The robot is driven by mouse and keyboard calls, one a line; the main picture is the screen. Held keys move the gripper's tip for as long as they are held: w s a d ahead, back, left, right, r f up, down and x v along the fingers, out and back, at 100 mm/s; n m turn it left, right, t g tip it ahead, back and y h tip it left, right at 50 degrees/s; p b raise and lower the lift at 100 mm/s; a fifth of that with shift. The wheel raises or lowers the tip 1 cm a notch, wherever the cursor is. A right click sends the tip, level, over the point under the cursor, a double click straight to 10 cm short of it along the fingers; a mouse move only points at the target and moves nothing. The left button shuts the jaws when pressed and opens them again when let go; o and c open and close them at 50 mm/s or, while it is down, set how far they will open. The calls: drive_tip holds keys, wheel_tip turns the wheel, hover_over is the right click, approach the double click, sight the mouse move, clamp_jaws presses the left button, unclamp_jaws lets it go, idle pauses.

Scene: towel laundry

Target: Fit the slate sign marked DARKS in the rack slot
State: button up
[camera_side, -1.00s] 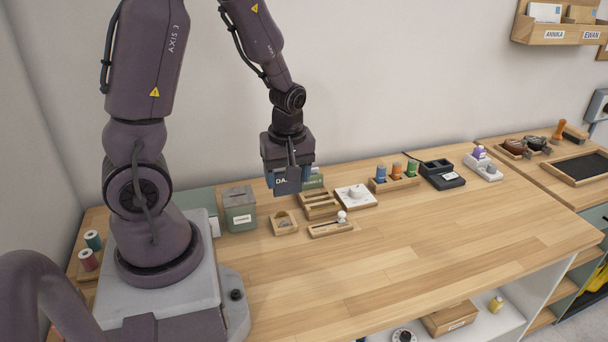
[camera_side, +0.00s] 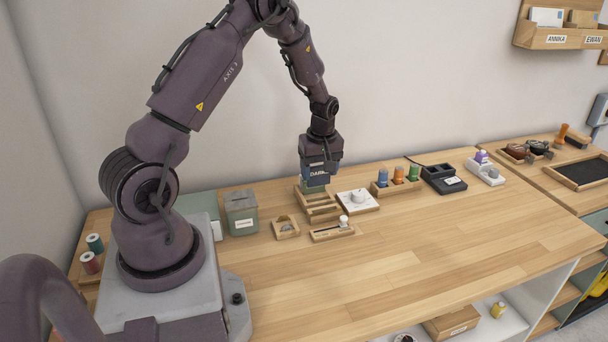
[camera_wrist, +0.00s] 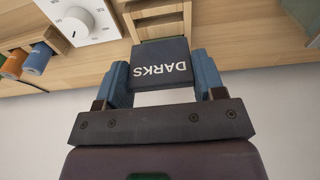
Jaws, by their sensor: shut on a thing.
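The slate sign marked DARKS (camera_wrist: 160,64) is held between the two blue fingers of my gripper (camera_wrist: 163,78) in the wrist view, its lettering upside down there. In the side view the sign (camera_side: 318,174) hangs from my gripper (camera_side: 320,170), which is shut on it, over the back part of the wooden rack (camera_side: 320,207). The rack has several slots and also shows just beyond the sign in the wrist view (camera_wrist: 157,20). A green sign (camera_side: 306,188) stands partly hidden behind the slate one. I cannot tell whether the slate sign's lower edge touches the rack.
A white dial block (camera_side: 358,201) stands right of the rack. A green tin (camera_side: 241,212) stands to its left, with a small wooden tray (camera_side: 285,228) in front of the tin. A spool holder (camera_side: 396,187) lies farther right. The front of the table is clear.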

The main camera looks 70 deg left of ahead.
sight(319, 185)
drive_tip(key=shift+f, duration=1.75)
drive_tip(key=shift+f, duration=1.25)
idle(1.2)
drive_tip(key=o, duration=1.1)
drive_tip(key=shift+r, duration=3.5)
